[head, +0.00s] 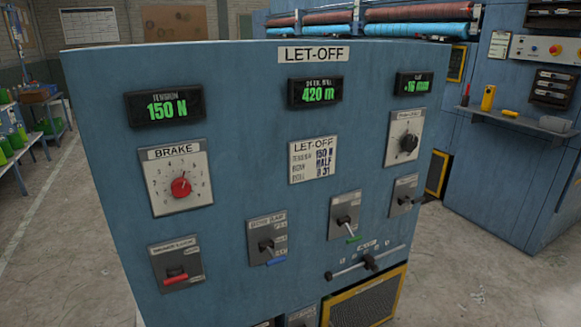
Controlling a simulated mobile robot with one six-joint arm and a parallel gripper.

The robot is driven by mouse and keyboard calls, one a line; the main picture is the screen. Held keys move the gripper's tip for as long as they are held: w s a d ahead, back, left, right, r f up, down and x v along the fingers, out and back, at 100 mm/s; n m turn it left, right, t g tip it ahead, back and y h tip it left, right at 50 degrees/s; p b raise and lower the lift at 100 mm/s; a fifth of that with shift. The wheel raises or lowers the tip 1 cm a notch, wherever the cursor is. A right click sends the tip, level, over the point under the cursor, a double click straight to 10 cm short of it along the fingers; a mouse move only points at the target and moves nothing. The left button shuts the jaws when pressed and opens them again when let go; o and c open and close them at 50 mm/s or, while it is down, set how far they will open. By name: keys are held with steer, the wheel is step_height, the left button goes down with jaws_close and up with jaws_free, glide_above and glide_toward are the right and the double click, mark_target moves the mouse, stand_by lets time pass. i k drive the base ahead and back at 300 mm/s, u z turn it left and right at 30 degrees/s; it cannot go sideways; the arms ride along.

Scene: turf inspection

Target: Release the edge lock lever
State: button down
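A blue control panel (235,115) marked LET-OFF fills the middle of the head view. It carries several small levers on grey plates: a blue-tipped lever (268,247), a green-tipped lever (346,222) and a lever at the right edge (405,198). A red-handled lever (176,274) is at lower left. A horizontal slider bar with a dark knob (370,262) sits below the green-tipped lever. The lever labels are too small to read surely, so I cannot tell which is the edge lock lever. My gripper is not in view.
The panel also has a red brake knob (181,187), a black dial (408,143) and a lit 150 N display (166,107). A yellow-framed vent (365,302) is at the lower right. Open concrete floor (68,230) lies left; a blue cabinet (490,175) stands right.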

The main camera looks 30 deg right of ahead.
mark_target(413, 201)
steer(key=z, duration=4.7)
steer(key=i, duration=0.1)
steer(key=u, duration=3)
steer(key=k, duration=0.95)
steer(key=u, duration=0.15)
steer(key=i, duration=0.75)
